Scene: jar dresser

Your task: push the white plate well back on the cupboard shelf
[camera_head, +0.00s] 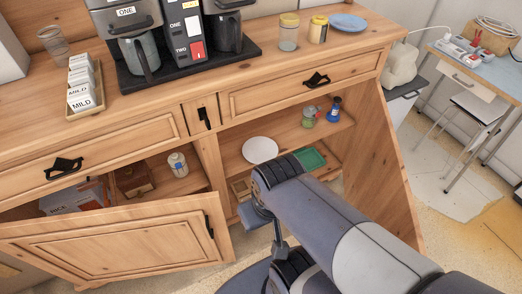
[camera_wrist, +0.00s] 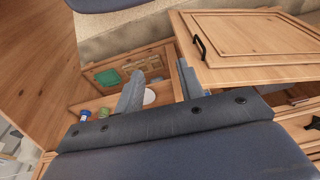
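The white plate (camera_head: 260,150) lies on the upper shelf (camera_head: 289,133) of the open right cupboard section, toward its left side. It also shows in the wrist view (camera_wrist: 149,97), partly hidden by a finger. My gripper (camera_wrist: 161,68) is open, with its two fingers apart and nothing held between them. In the wrist view the plate appears between the fingers, beyond them; I see no contact. In the head view my arm stands in front of the cupboard and hides the fingers and part of the lower shelf.
A green tray (camera_head: 309,158) lies below. An open cupboard door (camera_head: 120,243) juts out at left. Coffee machines (camera_head: 185,40) stand on the dresser top.

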